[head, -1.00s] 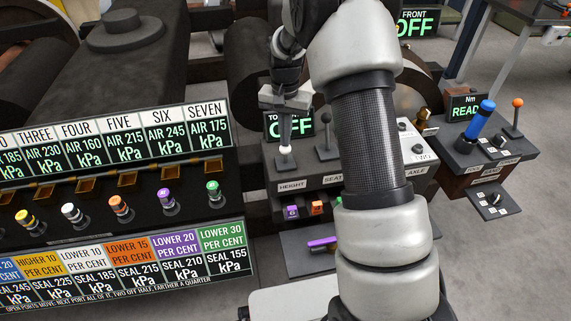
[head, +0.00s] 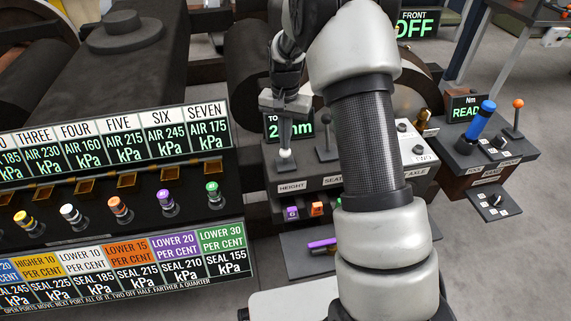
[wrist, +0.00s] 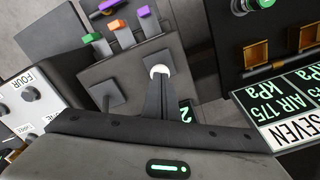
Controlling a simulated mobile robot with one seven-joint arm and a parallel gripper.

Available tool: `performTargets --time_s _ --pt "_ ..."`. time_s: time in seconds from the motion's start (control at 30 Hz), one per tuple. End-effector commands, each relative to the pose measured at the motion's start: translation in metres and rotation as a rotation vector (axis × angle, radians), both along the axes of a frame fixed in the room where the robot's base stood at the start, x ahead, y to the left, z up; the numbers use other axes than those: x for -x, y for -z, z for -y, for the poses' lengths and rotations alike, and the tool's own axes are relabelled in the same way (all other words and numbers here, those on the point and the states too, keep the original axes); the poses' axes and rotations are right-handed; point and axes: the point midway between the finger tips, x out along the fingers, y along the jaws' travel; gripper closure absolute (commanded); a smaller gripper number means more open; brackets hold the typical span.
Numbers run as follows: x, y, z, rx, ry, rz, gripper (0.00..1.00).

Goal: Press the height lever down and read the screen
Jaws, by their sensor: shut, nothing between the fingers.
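The height lever (head: 286,154) is a short lever with a white knob, behind the HEIGHT label (head: 292,187). Its white knob (wrist: 159,71) also shows in the wrist view at my fingertips. My gripper (head: 287,146) points down and is shut, with its fingertips on or just above the knob; contact is hard to tell. The screen (head: 298,126) behind the lever shows green characters starting with "2" and ending in "mm"; my gripper hides the middle of the reading. In the wrist view only a "2" of the screen (wrist: 186,115) shows.
A dark lever (head: 326,146) stands just right, behind the SEAT label. Purple and orange knobs (head: 317,209) sit below on the console front. A panel of kPa readouts (head: 120,150) with coloured valves fills the left. A blue-handled tool (head: 481,119) stands at the right.

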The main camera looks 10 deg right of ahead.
Motion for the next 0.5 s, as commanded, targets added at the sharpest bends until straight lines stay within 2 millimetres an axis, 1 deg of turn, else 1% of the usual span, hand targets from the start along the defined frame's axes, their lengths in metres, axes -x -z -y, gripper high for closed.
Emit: performTargets --time_s 0.17,0.5 --pt "0.000 -0.009 0.000 0.000 0.000 0.001 1.00" --pt "0.000 -0.036 0.000 0.000 0.000 0.000 1.00"
